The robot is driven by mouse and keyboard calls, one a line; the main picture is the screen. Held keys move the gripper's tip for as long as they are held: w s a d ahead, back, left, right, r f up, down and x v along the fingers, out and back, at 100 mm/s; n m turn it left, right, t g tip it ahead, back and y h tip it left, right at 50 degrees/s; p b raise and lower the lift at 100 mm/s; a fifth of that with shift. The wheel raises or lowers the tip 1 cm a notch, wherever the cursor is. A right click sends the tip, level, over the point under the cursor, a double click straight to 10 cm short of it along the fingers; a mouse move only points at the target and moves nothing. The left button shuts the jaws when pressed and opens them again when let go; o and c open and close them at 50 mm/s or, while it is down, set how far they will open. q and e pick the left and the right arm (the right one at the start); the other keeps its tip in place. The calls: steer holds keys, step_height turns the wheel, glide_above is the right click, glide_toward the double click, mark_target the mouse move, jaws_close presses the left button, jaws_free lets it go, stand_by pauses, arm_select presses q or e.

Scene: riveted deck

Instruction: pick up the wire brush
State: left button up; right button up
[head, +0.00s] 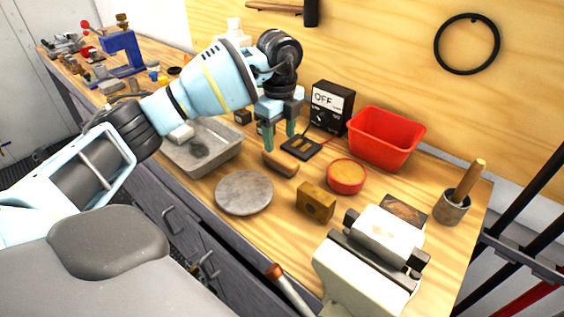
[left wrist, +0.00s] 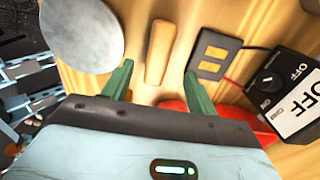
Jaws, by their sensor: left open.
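The wire brush (head: 281,164) lies on the wooden workbench, showing as a narrow tan wooden bar with rounded ends. Its bristles are not visible. My left gripper (head: 279,138) points down above it, open and empty, its two green fingers apart. In the left wrist view the brush (left wrist: 160,52) lies lengthwise between the directions of the two fingertips (left wrist: 158,78), just beyond them. I cannot tell the exact height of the fingers above it. My right gripper is in neither view.
Close around the brush are a round grey disc (head: 244,193), a black pad (head: 301,147) wired to an OFF box (head: 331,106), a red round tin (head: 346,177) and a brown block (head: 316,202). A metal tray (head: 196,165), red bin (head: 386,138) and white vise (head: 362,275) stand farther out.

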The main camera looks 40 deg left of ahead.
mark_target(280, 155)
arm_select(q)
steer(key=shift+f, duration=1.1)
step_height(280, 155, down, 5)
steer(key=shift+s+d+r, duration=0.1)
steer(key=c, duration=1.1)
steer(key=shift+r, duration=0.15)
